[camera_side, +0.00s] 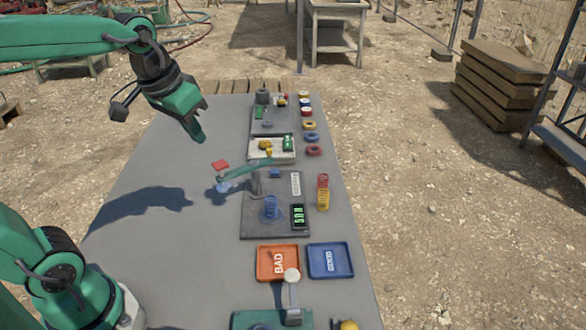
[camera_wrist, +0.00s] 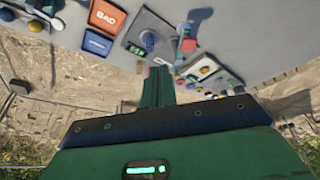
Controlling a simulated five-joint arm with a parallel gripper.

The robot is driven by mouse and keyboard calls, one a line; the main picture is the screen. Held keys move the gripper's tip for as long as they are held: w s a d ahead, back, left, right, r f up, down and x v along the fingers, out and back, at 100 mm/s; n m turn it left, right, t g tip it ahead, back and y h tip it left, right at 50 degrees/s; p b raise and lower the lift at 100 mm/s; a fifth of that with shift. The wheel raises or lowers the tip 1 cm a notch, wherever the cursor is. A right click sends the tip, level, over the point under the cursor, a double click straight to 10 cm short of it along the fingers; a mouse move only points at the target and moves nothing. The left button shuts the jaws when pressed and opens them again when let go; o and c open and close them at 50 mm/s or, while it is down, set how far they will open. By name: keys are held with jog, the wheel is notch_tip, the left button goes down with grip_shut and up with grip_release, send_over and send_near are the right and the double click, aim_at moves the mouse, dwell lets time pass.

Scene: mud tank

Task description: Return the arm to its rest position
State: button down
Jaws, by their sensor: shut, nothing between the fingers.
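My gripper (camera_side: 199,136) is green and hangs in the air over the far left part of the grey table (camera_side: 140,225), pointing down. It is shut and holds nothing. In the wrist view its fingers (camera_wrist: 158,76) lie together, with the table beyond them. My upper arm reaches in from the left edge of the side view, and a large shadow falls on the table below. The gripper is clear of the objects on the table.
An orange BAD tray (camera_side: 263,274) and a blue tray (camera_side: 345,272) sit near the front. A dark station with a digital display (camera_side: 299,216), a red-yellow stack (camera_side: 323,192) and several coloured rings (camera_side: 312,138) line the right side. The table's left part is mostly clear.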

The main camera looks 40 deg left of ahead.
jog(key=s+d+f+t, duration=0.1)
jog(key=s+f, duration=0.2)
jog(key=s, duration=0.4)
jog(key=shift+s+d+f+m+t, duration=0.15)
jog(key=shift+s+m+t, duration=0.15)
jog(key=shift+s+m, duration=0.1)
